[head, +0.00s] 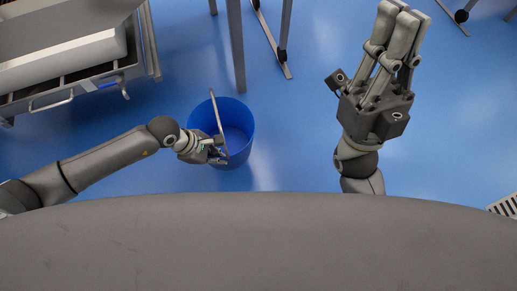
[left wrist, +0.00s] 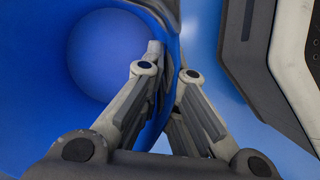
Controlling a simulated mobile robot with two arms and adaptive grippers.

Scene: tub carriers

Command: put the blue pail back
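The blue pail (head: 239,117) is on the blue floor side of the scene, left of centre in the head view, with its open top facing me. Its thin grey handle (head: 215,108) arches across the opening. My left gripper (head: 217,151) is at the pail's near-left rim. In the left wrist view its fingers (left wrist: 169,92) are close together on either side of the pail's wall, with the pail's inside (left wrist: 105,55) at left; it appears shut on that wall. The fingertips are partly hidden. My right gripper (head: 402,30) is raised at the upper right, away from the pail and empty.
A grey metal cart (head: 65,85) with a pale tub (head: 75,58) stands at the upper left. Table or frame legs (head: 236,45) rise beyond the pail. A slatted grate (head: 507,206) is at the right edge. Floor between the pail and my right arm is clear.

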